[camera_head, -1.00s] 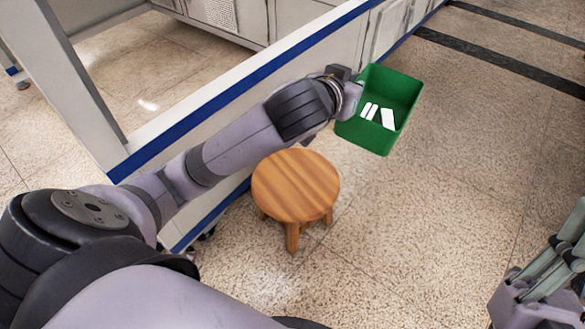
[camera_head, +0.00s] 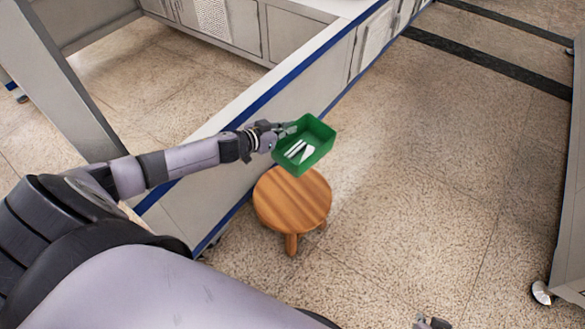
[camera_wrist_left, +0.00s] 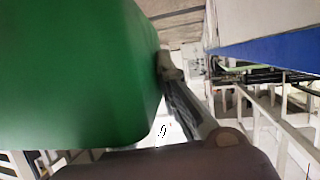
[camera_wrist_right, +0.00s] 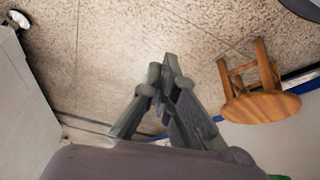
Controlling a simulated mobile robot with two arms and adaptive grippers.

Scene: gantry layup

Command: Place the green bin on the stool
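The green bin (camera_head: 314,128) is held by my left gripper (camera_head: 287,131) at its left side, with several flat white pieces inside. In the head view it overlaps the far edge of the round wooden stool (camera_head: 294,203); it appears raised above it. In the left wrist view the bin (camera_wrist_left: 75,70) fills the left side, and one finger (camera_wrist_left: 180,95) lies against its edge. The stool also shows in the right wrist view (camera_wrist_right: 262,107), its top bare. My right gripper (camera_wrist_right: 165,78) has its fingertips together, empty; only a bit of it (camera_head: 432,322) shows in the head view.
A long bench with a blue edge (camera_head: 262,103) runs just behind and left of the stool. A grey cabinet on casters (camera_head: 570,220) stands at the right. The speckled floor (camera_head: 430,160) between them is clear.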

